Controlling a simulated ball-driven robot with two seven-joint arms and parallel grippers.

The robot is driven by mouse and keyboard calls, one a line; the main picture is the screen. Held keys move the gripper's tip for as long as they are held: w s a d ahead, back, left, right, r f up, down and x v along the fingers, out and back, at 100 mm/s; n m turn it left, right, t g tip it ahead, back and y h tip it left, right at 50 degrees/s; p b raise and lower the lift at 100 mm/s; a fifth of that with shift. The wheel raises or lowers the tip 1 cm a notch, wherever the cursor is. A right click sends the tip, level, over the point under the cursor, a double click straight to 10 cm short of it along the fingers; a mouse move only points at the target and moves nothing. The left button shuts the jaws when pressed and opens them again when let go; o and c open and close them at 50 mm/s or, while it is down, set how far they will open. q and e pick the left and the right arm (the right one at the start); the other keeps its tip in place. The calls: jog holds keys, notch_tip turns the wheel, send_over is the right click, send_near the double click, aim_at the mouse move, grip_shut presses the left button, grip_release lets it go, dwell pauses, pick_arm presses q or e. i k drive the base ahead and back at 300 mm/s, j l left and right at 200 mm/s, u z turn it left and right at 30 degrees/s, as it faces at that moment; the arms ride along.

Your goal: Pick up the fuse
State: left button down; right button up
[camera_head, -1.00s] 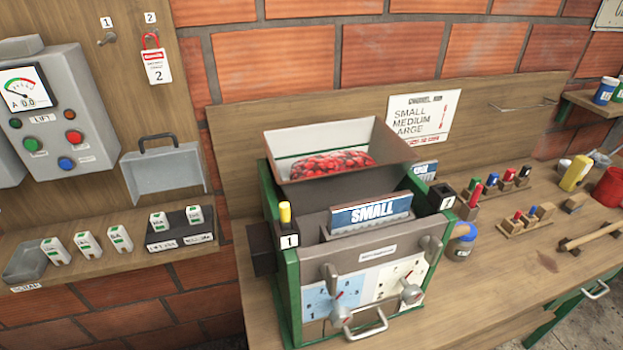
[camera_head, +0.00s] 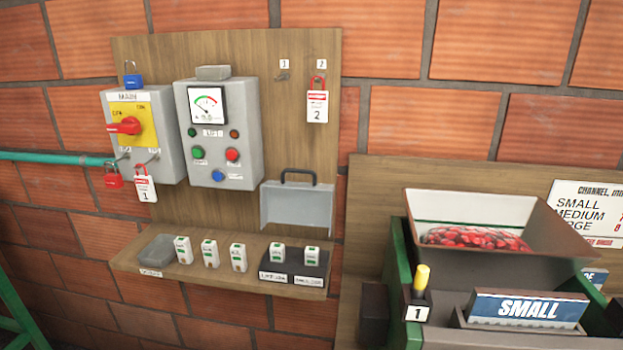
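Several white fuses with green labels are on the wooden shelf (camera_head: 130,262) under the panel. Three stand loose in a row: the left fuse (camera_head: 183,250), the middle fuse (camera_head: 210,254) and the right fuse (camera_head: 238,257). Two more, a fuse (camera_head: 277,252) and another fuse (camera_head: 312,256), sit in or on a black labelled holder (camera_head: 294,270) at the shelf's right end. A grey tray (camera_head: 156,249) is at the left end. The print on the fuses is too small to read. Neither of my grippers is in view.
Above the shelf are a main switch box (camera_head: 143,166) with red knob, a lift control box (camera_head: 222,160) with gauge and buttons, and a grey cover (camera_head: 297,206) with handle. A red tag (camera_head: 317,105) hangs at hook 2. The pulper (camera_head: 470,270) stands at right.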

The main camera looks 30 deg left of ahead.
aim_at(278, 250)
jog(key=u, duration=1.1)
